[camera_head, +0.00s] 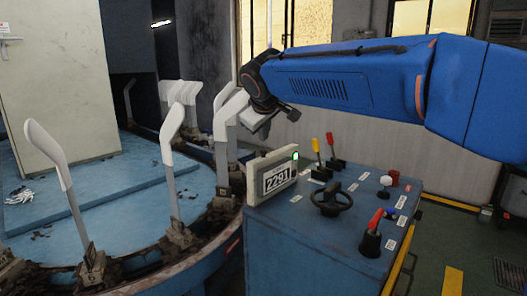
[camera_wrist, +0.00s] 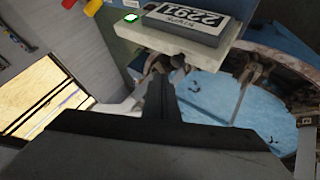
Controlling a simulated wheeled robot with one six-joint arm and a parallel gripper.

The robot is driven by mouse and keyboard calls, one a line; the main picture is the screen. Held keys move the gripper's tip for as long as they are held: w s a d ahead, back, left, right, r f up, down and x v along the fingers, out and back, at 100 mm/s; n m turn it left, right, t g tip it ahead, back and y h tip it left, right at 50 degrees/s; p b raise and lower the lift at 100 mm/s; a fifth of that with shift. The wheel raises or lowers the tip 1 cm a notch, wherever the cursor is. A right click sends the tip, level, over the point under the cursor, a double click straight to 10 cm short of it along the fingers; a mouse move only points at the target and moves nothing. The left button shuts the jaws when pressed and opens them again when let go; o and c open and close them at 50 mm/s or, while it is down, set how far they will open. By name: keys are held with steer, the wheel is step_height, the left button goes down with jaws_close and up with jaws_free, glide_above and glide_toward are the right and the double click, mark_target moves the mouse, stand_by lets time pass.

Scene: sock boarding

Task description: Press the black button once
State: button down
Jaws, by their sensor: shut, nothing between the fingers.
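A grey counter box (camera_head: 271,177) reading 2291 stands at the back left of the blue console (camera_head: 300,240). A small green-lit white square (camera_head: 295,155) is at its upper right edge. The counter also shows tilted at the top of the wrist view (camera_wrist: 185,40), with the lit square (camera_wrist: 130,17) beside it. My gripper (camera_head: 286,112) is shut and empty, in the air above and behind the counter. Its closed fingers (camera_wrist: 159,90) point toward the counter in the wrist view, apparently apart from it.
The console top carries a black handwheel (camera_head: 330,199), a red-handled lever (camera_head: 373,226), yellow (camera_head: 316,147) and red (camera_head: 330,140) levers, a white knob (camera_head: 385,181) and a red button (camera_head: 393,177). White sock forms (camera_head: 172,125) on a curved carrier stand close to the left.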

mark_target(264, 153)
steer(key=shift+f, duration=0.6)
steer(key=shift+f, duration=0.2)
stand_by(1.6)
steer(key=shift+f, duration=0.2)
steer(key=shift+f, duration=0.65)
stand_by(1.2)
steer(key=shift+r, duration=1.05)
steer(key=shift+r, duration=2.5)
